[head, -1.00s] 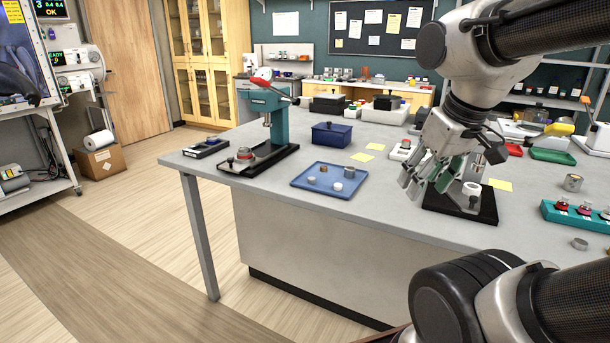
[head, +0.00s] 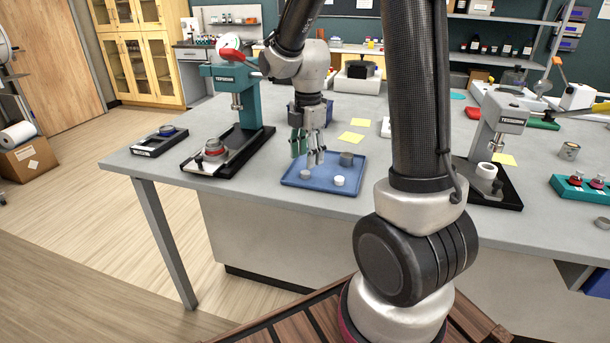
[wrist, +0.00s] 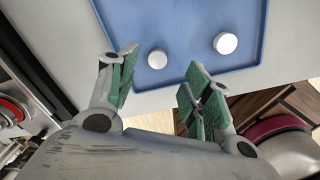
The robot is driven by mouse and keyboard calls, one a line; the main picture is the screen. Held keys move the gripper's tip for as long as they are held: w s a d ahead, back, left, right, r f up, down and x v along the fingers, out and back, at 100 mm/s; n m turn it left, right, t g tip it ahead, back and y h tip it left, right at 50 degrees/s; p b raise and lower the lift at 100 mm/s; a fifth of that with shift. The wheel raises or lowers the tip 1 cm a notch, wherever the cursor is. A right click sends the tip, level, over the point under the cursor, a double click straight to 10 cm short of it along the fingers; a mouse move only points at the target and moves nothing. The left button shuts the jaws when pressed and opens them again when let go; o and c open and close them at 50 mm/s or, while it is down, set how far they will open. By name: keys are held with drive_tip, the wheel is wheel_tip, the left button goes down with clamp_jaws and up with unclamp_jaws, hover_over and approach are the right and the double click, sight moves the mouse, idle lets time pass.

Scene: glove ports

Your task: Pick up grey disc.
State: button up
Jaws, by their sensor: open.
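My gripper (head: 307,156) is open and empty above the left part of the blue tray (head: 350,196). A pale grey disc (head: 306,174) lies on the tray just below the fingers. In the wrist view, what looks like this disc (wrist: 157,59) shows ahead of the gap between the open green-padded fingers (wrist: 162,75), apart from both. A whiter disc (head: 339,181) lies to its right and also shows in the wrist view (wrist: 226,43). A taller, darker grey round piece (head: 346,158) stands farther back on the tray. The gripper hides part of the tray.
A teal press (head: 238,90) on a black base stands left of the tray, close to my gripper. A dark blue box (head: 328,108) is behind. Yellow notes (head: 351,137) lie behind the tray. A grey press (head: 497,135) stands to the right.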

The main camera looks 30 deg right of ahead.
sight(305, 172)
drive_tip(key=f, duration=0.5)
drive_tip(key=shift+w+a, duration=0.15)
drive_tip(key=shift+w, duration=0.1)
drive_tip(key=c, duration=0.9)
